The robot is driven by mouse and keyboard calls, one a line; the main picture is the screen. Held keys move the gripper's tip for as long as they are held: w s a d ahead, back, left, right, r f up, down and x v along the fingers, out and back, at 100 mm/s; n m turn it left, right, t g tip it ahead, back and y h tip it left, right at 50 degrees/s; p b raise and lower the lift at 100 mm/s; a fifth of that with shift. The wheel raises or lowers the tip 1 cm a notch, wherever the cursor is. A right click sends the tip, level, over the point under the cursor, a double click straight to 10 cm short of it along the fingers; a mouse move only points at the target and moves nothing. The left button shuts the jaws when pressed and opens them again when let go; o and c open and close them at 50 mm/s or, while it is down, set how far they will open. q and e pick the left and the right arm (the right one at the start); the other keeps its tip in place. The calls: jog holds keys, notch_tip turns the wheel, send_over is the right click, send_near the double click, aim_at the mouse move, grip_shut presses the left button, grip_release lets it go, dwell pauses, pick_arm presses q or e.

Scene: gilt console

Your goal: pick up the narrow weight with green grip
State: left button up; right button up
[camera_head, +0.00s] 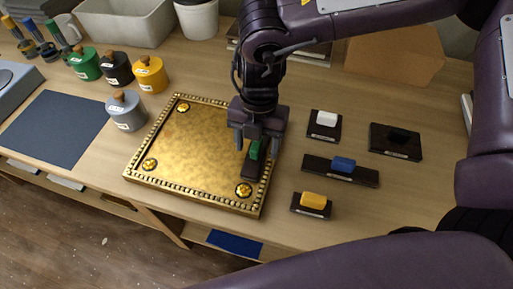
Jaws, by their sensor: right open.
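The narrow weight with green grip (252,170) has a dark, slim base and a green block on top. It lies on the right part of the gilt console (190,148), near its right rim. My right gripper (256,150) points down over the weight with its jaws open. Its fingers are either side of the green grip, partly hiding it. I cannot tell whether they touch it. My left gripper is not in view.
Right of the console stand weights with white (326,119), blue (343,165), yellow (313,200) and black (401,137) grips. Green, black, yellow and grey lidded pots (126,112) stand left. A dark mat (54,128) lies farther left.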

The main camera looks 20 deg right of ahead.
jog(key=shift+f, duration=0.35)
jog(key=c, duration=1.2)
jog(key=shift+r, duration=0.1)
jog(key=shift+c, duration=0.2)
